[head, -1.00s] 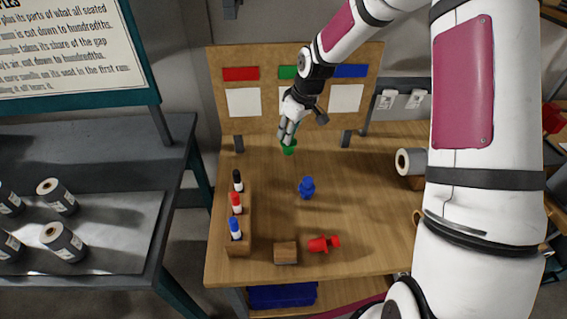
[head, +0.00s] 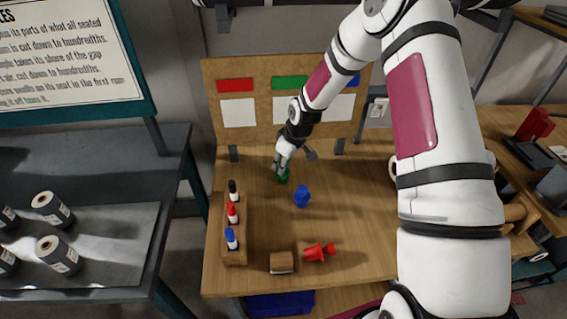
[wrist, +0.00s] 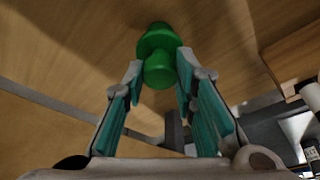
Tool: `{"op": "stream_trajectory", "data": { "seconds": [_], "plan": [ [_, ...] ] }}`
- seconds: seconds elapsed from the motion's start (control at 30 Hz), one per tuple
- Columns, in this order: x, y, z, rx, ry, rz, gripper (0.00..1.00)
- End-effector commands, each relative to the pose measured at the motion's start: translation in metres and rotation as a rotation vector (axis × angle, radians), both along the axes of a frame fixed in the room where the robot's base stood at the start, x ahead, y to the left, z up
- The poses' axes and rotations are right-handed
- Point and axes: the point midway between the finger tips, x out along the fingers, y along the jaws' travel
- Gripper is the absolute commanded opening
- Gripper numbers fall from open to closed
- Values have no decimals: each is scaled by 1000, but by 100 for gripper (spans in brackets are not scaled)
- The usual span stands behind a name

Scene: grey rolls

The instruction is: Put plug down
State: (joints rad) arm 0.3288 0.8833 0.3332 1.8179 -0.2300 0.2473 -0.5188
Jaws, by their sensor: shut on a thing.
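The green plug (head: 283,177) is at the back left of the wooden table (head: 350,220), below the green label of the board. My gripper (head: 281,167) reaches down to it from above and is shut on it. In the wrist view the green plug (wrist: 158,68) sits between my two fingertips (wrist: 160,75), with its wider end pointing away from the palm toward the wood. Whether the plug touches the table top I cannot tell. A blue plug (head: 302,196) stands upright to the right and nearer. A red plug (head: 319,252) lies on its side near the front edge.
A wooden rack with several markers (head: 231,213) stands along the table's left edge. A small wooden block (head: 282,262) is at the front. The colour-labelled board (head: 254,110) closes the back. Table middle-right is clear.

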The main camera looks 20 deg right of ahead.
Motion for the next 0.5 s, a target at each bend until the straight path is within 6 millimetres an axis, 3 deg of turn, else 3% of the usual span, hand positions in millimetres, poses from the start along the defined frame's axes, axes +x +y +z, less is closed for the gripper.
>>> {"op": "stream_trajectory", "data": {
  "seconds": [0.2, 0.23, 0.3, 0.5],
  "plan": [
    [0, 0, -2, 0, 0, 0, 8],
    [0, 0, -1, 0, 0, 0, 32],
    [0, 0, -1, 0, 0, 0, 46],
    [0, 0, -1, 0, 0, 0, 46]
  ]
}}
